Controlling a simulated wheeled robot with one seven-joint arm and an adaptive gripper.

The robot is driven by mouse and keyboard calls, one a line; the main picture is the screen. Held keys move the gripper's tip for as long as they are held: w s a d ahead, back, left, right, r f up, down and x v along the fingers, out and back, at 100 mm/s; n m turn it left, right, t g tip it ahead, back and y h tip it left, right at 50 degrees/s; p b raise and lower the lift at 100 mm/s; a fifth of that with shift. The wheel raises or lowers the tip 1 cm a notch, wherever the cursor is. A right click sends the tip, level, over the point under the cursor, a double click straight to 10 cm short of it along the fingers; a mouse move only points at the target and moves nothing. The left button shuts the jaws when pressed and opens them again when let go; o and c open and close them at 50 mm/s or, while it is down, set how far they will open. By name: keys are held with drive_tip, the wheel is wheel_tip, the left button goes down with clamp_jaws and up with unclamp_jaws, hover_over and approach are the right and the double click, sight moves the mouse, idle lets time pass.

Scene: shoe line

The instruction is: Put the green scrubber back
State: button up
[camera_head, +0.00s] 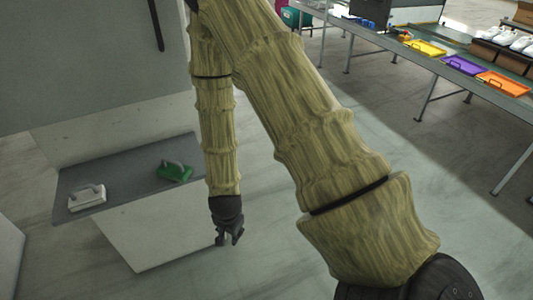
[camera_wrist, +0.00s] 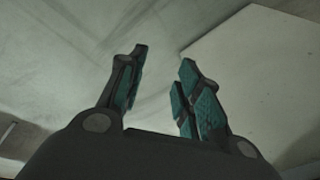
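The green scrubber (camera_head: 174,171) rests on the dark top of a low white stand (camera_head: 130,186), near its far right part. My gripper (camera_head: 229,239) hangs to the right of the stand, apart from the scrubber and pointing down. In the wrist view my gripper (camera_wrist: 160,85) has its two teal-padded fingers apart with nothing between them. The scrubber does not show in the wrist view; pale floor and a white panel lie beyond the fingers.
A white scrubber (camera_head: 87,197) sits at the left of the same top. A grey wall or cabinet (camera_head: 90,60) stands behind. At the right, a long table (camera_head: 455,62) carries yellow, purple and orange trays and white shoes. Floor between is clear.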

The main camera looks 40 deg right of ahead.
drive_tip(key=s+a+f+n, duration=0.1)
drive_tip(key=s+f+n, duration=0.2)
drive_tip(key=s, duration=0.4)
drive_tip(key=s+a+f+n+g, duration=0.1)
drive_tip(key=s+f+n, duration=0.3)
drive_tip(key=s+n, duration=0.2)
drive_tip(key=s+a+f+n+g+y, duration=0.1)
drive_tip(key=s+f+n, duration=0.3)
drive_tip(key=s, duration=0.5)
drive_tip(key=shift+a+n, duration=0.4)
drive_tip(key=shift+a, duration=0.1)
drive_tip(key=shift+s, duration=0.1)
wheel_tip(320, 180, down, 3)
drive_tip(key=b, duration=0.2)
drive_tip(key=shift+r+b, duration=0.15)
drive_tip(key=shift+b, duration=0.15)
